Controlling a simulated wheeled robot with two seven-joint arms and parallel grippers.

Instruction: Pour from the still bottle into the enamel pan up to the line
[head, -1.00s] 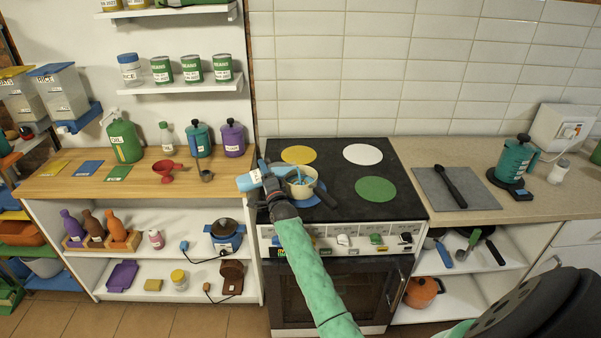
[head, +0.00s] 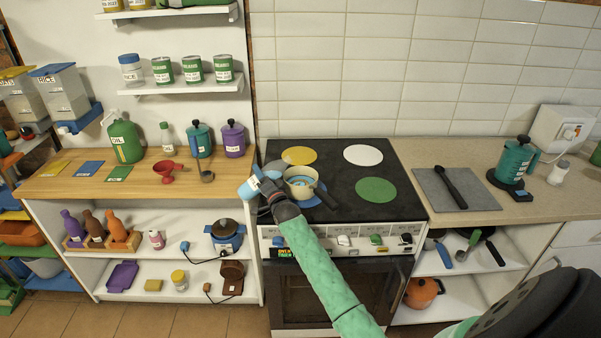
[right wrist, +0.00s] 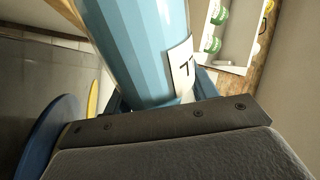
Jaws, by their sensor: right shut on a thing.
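The light blue bottle (head: 249,188) with a white label is in my right gripper (head: 272,192), which is shut around it. The bottle is tilted just left of the enamel pan, its upper end toward the pan. It fills the middle of the right wrist view (right wrist: 140,40), its label partly cut off. The cream enamel pan (head: 288,186) stands on the blue disc (head: 312,202) at the front left of the hob, its dark handle to the right. My left gripper is not in view.
The black hob (head: 340,180) also carries yellow, white and green discs. A red funnel (head: 168,170), a small cup (head: 207,176), jugs and bottles stand on the wooden counter to the left. The right counter holds a grey mat and a teal pot (head: 514,160).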

